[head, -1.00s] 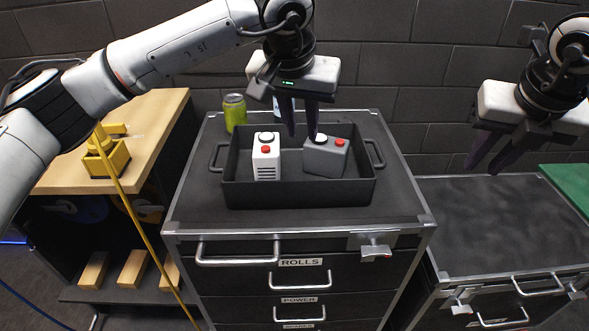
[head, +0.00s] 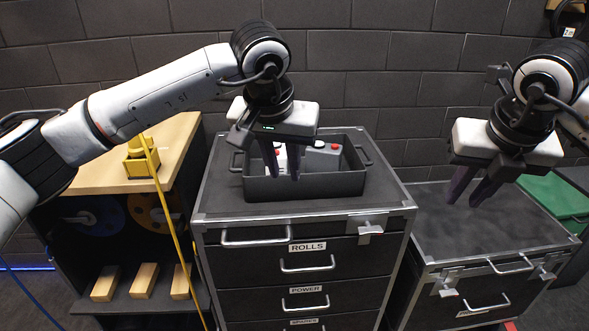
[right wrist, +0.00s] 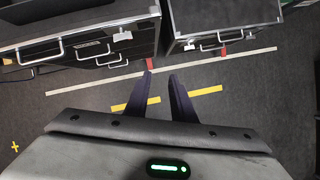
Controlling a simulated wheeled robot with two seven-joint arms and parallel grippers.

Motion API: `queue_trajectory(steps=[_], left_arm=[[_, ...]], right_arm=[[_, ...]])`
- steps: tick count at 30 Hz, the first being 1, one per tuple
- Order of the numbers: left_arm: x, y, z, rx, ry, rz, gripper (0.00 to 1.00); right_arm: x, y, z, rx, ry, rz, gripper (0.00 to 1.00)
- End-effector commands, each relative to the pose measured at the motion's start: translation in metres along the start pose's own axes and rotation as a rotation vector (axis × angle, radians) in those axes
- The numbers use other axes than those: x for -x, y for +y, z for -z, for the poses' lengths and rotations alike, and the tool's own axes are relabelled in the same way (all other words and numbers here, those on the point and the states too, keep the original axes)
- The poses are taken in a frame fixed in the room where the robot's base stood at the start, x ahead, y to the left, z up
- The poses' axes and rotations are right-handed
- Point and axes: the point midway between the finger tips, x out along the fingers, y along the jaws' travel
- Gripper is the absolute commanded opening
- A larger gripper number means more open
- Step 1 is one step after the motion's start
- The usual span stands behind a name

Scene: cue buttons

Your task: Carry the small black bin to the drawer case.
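The small black bin (head: 325,187) stands on top of a tall dark drawer case (head: 218,205) labelled ROLLS and POWER, in the head view. Inside it are a white box and a grey box, each with a red button; the white one is mostly hidden behind my left gripper.
A lower dark case (head: 490,232) with a clear top stands at the right. A wooden bench (head: 120,180) with a yellow block is at the left, wooden blocks below. A yellow cable hangs in front. A green thing (head: 550,200) lies far right. Floor tape shows in the wrist view.

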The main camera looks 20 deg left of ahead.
Motion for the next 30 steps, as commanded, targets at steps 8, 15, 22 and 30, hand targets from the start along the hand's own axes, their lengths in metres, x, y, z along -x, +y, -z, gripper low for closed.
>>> queue_trajectory(steps=[8, 15, 22, 30], left_arm=[[0.000, 0.000, 0.000, 0.000, 0.000, 0.000, 0.23], [0.000, 0.000, 0.000, 0.000, 0.000, 0.000, 0.23], [0.000, 0.000, 0.000, 0.000, 0.000, 0.000, 0.23], [0.000, 0.000, 0.000, 0.000, 0.000, 0.000, 0.23]], right_arm=[[0.046, 0.000, -0.005, 0.000, -0.007, -0.001, 0.23], [0.094, 0.000, -0.007, 0.001, -0.007, -0.001, 0.23], [0.115, 0.000, -0.008, 0.000, -0.004, 0.000, 0.23], [0.117, 0.000, -0.008, 0.000, -0.003, 0.000, 0.23]])
